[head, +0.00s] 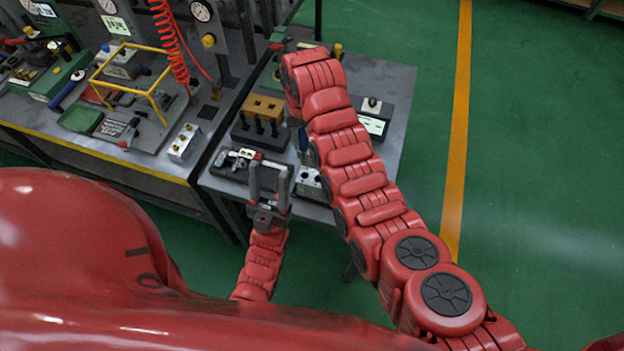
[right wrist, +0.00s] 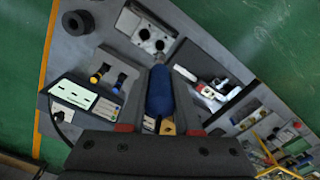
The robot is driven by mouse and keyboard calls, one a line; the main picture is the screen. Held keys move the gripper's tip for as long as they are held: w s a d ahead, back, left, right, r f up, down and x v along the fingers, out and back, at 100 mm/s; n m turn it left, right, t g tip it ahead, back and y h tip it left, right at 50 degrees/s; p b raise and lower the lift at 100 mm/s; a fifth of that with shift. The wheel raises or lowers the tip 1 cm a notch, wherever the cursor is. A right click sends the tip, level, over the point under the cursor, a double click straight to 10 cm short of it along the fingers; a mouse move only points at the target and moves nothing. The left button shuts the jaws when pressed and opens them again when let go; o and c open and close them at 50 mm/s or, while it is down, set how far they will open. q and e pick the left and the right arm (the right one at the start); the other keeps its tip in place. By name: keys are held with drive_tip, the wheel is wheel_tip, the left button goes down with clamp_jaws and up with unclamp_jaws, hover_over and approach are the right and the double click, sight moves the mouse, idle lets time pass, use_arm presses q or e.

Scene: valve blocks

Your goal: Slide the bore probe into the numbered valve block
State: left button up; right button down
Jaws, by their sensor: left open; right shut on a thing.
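The bore probe (right wrist: 159,92) has a blue handle and a short metal end. My right gripper (right wrist: 160,80) is shut on the handle in the right wrist view, with the metal end pointing towards a grey block (right wrist: 147,36) with two dark holes. Whether the tip touches that block I cannot tell. In the head view this block (head: 308,183) stands at the small table's near edge, partly hidden by my right arm; no number is legible. A bit of blue handle (head: 302,141) shows beside the arm, which hides most of my right gripper. My left gripper (head: 269,172) is open and empty at the table's near edge.
A yellow-topped rack (head: 264,104) with dark-handled tools stands on the table (head: 399,88). A black tray of tools (head: 228,172) lies near the left gripper. A labelled card (head: 373,126) lies right of my arm. A crowded bench (head: 165,163) stands left; the green floor at right is clear.

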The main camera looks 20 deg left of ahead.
sight(304, 164)
wheel_tip(304, 164, down, 6)
drive_tip(key=shift+f+b, duration=0.2)
drive_tip(key=shift+b, duration=0.2)
wheel_tip(304, 164, down, 4)
drive_tip(key=shift+s+r+b, duration=0.15)
drive_tip(key=shift+r+b, duration=0.1)
drive_tip(key=shift+b, duration=0.35)
drive_tip(key=shift+f+b, duration=0.6)
drive_tip(key=c, duration=0.6)
unclamp_jaws()
